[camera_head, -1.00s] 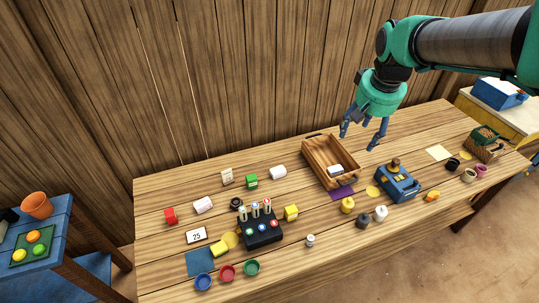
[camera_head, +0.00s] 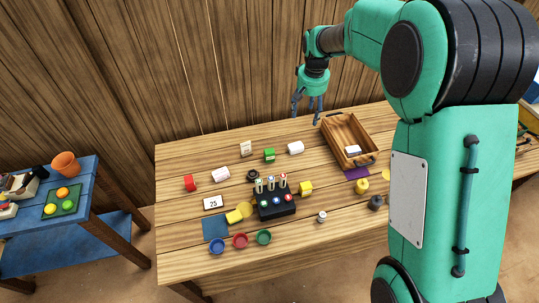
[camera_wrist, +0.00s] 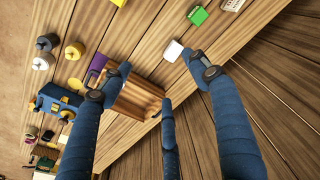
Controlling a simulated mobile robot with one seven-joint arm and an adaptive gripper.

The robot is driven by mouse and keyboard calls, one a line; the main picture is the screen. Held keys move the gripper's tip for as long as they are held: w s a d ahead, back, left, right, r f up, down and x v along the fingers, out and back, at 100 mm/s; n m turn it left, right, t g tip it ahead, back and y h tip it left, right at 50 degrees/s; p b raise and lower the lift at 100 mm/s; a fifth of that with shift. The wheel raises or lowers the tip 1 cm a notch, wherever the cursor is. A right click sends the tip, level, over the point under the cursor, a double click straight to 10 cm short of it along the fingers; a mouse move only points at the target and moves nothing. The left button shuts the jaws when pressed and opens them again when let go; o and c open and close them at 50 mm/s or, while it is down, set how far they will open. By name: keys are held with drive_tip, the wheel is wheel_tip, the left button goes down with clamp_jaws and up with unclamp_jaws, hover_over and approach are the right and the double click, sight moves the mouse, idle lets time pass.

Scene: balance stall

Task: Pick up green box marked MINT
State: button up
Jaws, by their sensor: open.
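The small green box (camera_head: 269,155) stands upright toward the back of the wooden table, with a pale label too small to read. It lies between a cream box and a white rounded item. The green box also shows near the top of the wrist view (camera_wrist: 198,15). My gripper (camera_head: 307,116) is open and empty, fingers pointing down, above the table's back edge, to the right of the green box and apart from it. In the wrist view my gripper's spread fingers (camera_wrist: 160,76) have nothing between them held.
The white rounded item (camera_head: 296,148) stands close right of the green box, the cream box (camera_head: 246,148) close left. A wooden tray (camera_head: 329,124) is farther right. A black block with upright pegs (camera_head: 277,207) is in front. The plank wall rises behind the table.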

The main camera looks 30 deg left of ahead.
drive_tip(key=n+g+p, duration=0.1)
drive_tip(key=n, duration=0.1)
hover_over(269, 151)
wheel_tip(269, 151, down, 16)
drive_tip(key=shift+d+h, duration=0.2)
drive_tip(key=shift+h, duration=0.1)
wheel_tip(269, 151, down, 7)
drive_tip(key=shift+r, duration=0.1)
drive_tip(key=shift+f, duration=0.9)
drive_tip(key=shift+f, duration=0.1)
drive_tip(key=shift+a+f, duration=0.1)
drive_tip(key=shift+f, duration=2.4)
